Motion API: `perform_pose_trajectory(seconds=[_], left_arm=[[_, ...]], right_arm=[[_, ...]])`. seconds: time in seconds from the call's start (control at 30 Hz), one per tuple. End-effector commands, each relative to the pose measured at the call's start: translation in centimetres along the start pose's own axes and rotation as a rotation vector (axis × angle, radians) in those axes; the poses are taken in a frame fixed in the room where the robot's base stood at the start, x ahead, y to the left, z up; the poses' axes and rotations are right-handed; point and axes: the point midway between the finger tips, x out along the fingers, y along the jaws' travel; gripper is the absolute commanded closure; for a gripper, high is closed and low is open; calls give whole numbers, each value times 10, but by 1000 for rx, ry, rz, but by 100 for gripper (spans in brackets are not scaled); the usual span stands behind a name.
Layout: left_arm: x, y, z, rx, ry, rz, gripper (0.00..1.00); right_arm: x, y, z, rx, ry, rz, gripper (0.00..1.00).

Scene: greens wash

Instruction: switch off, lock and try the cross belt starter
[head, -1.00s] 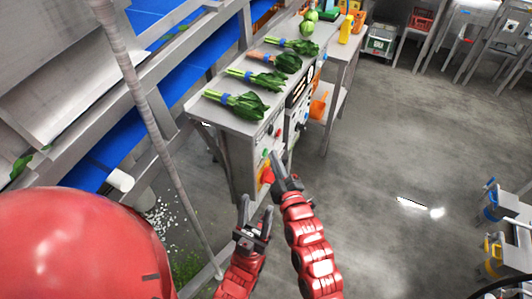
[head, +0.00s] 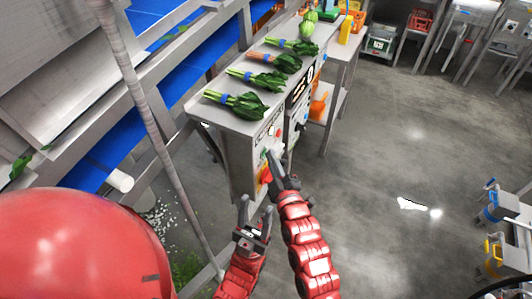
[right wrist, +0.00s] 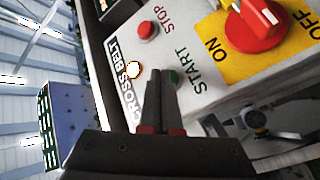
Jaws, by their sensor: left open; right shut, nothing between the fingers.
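The cross belt starter (head: 243,157) is a grey box on the bench's near end. The right wrist view shows its panel (right wrist: 205,62), with a red STOP button (right wrist: 147,31), a pale lamp (right wrist: 133,69), a green START button (right wrist: 174,77) and a red rotary switch (right wrist: 256,24) on a yellow ON/OFF plate. The switch's white mark lies toward OFF. My right gripper (right wrist: 160,75) is shut and empty, fingertips at the START button; I cannot tell whether they touch it. My left gripper (head: 256,204) is open and empty, below and in front of the box. I see no clear padlock.
Bunches of greens (head: 237,104) lie on the bench top above the box. A slanted pole (head: 160,130) and a blue belt (head: 195,82) stand to the left. An orange item (head: 318,106) sits on a lower shelf behind.

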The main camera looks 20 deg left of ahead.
Motion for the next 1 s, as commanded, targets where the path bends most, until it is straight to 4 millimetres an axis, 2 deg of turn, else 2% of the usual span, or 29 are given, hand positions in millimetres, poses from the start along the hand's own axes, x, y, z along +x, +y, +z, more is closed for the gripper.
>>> perform_pose_trajectory(seconds=[0.37,0.7,1.0], left_arm=[[0,0,0,0,0,0,50],[-12,1,2,0,0,0,50],[-11,1,2,0,0,0,50]], right_arm=[[0,0,-1,1,2,1,100],[-10,7,8,0,1,3,100],[-11,9,8,0,1,1,100]])
